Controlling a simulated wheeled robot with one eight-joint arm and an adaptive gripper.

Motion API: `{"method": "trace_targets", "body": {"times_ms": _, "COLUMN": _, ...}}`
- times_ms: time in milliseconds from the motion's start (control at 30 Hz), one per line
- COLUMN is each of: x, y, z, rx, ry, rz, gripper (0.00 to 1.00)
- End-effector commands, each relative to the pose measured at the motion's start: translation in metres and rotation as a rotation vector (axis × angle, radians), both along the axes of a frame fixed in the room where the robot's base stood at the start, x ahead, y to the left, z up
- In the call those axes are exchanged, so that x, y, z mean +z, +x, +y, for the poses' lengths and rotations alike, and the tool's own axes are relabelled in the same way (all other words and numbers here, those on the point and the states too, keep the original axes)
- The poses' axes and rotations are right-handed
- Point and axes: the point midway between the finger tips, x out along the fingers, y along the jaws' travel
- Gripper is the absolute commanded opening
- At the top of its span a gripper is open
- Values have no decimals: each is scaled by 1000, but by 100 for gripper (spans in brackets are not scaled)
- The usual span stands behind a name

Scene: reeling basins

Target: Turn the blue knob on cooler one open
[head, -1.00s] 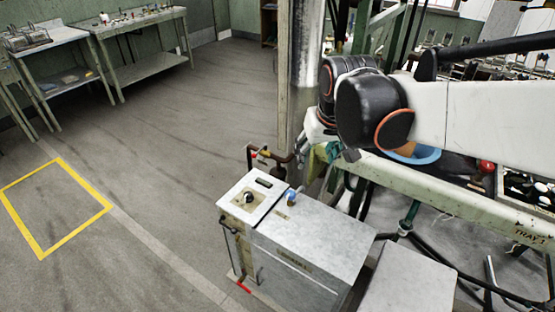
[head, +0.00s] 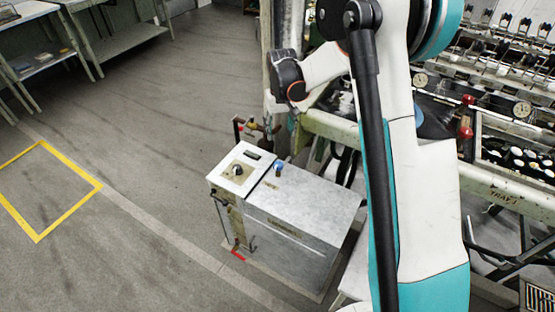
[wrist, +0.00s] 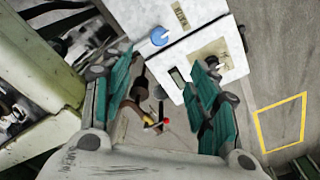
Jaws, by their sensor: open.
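The blue knob (head: 279,167) stands on the top of a grey-white cooler box (head: 318,202), near its back left side. A label shows on the box's front, but I cannot read its number. In the wrist view the blue knob (wrist: 159,37) lies ahead of and apart from my gripper (wrist: 160,92), near the top of the picture. My gripper's teal-padded fingers are spread wide, with nothing between them. In the head view the fingers cannot be made out clearly below my dark wrist. The knob is in clear view in both pictures.
A black dial (head: 238,170) sits on the cooler's left panel. Pipes with a red-handled valve (head: 250,127) stand behind it; the red handle (wrist: 165,121) shows in the wrist view. A green bench frame (head: 335,128) is close on the right. The floor at left is open.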

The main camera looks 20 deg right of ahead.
Motion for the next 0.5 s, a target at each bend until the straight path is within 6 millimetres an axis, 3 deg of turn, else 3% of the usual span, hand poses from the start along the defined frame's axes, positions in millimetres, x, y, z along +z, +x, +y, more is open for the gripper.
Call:
{"method": "trace_targets", "body": {"times_ms": 200, "x": -40, "y": 15, "z": 0, "rx": 0, "ry": 0, "rz": 47, "gripper": 55}}
{"method": "trace_targets", "body": {"times_ms": 500, "x": -67, "y": 18, "z": 0, "rx": 0, "ry": 0, "rz": 62, "gripper": 55}}
